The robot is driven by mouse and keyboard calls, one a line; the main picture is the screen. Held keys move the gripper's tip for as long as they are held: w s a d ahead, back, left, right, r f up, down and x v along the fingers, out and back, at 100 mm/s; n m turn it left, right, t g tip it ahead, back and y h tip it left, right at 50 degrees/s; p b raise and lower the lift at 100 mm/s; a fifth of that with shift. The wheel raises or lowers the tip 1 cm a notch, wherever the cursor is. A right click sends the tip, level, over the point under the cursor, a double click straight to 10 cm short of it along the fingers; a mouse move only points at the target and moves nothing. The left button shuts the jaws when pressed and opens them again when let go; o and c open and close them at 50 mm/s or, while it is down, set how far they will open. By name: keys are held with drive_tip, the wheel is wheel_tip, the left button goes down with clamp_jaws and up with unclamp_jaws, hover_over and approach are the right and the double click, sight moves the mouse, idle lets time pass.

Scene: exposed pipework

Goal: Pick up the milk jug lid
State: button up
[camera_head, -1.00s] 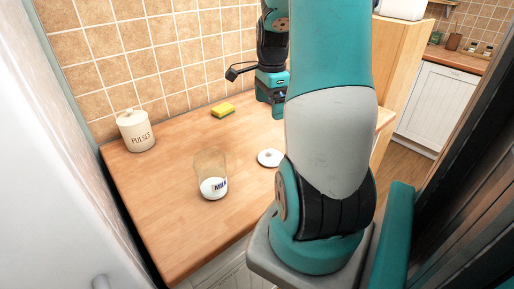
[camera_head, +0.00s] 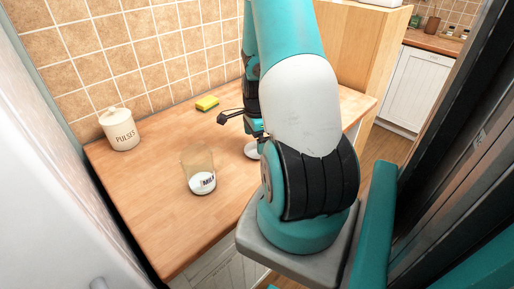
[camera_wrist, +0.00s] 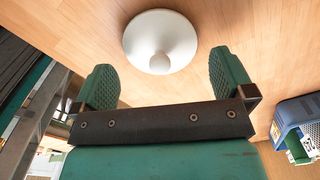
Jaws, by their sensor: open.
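The milk jug lid is a round white disc with a small knob, lying on the wooden worktop. It shows in the wrist view (camera_wrist: 160,38) just beyond my fingertips, and in the head view (camera_head: 251,151) it is partly hidden by my arm. The milk jug (camera_head: 199,172), clear glass with a white lower part and dark lettering, stands upright on the worktop to the left of the lid. My gripper (camera_wrist: 165,80) is open and empty, its two fingers apart, with the lid ahead of the gap. In the head view my arm mostly hides the gripper.
The wooden worktop (camera_head: 150,215) is clear around the jug. A cream "PULSES" canister (camera_head: 120,130) stands at the back left by the tiled wall. A yellow and green sponge (camera_head: 207,103) lies near the wall. A tall wooden cabinet (camera_head: 352,50) stands beyond the worktop's right end.

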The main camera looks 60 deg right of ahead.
sight(250, 150)
drive_tip(key=shift+f, duration=1.45)
drive_tip(key=shift+c, duration=0.5)
drive_tip(key=c, duration=0.6)
drive_tip(key=shift+o, duration=0.2)
drive_tip(key=shift+r, duration=0.15)
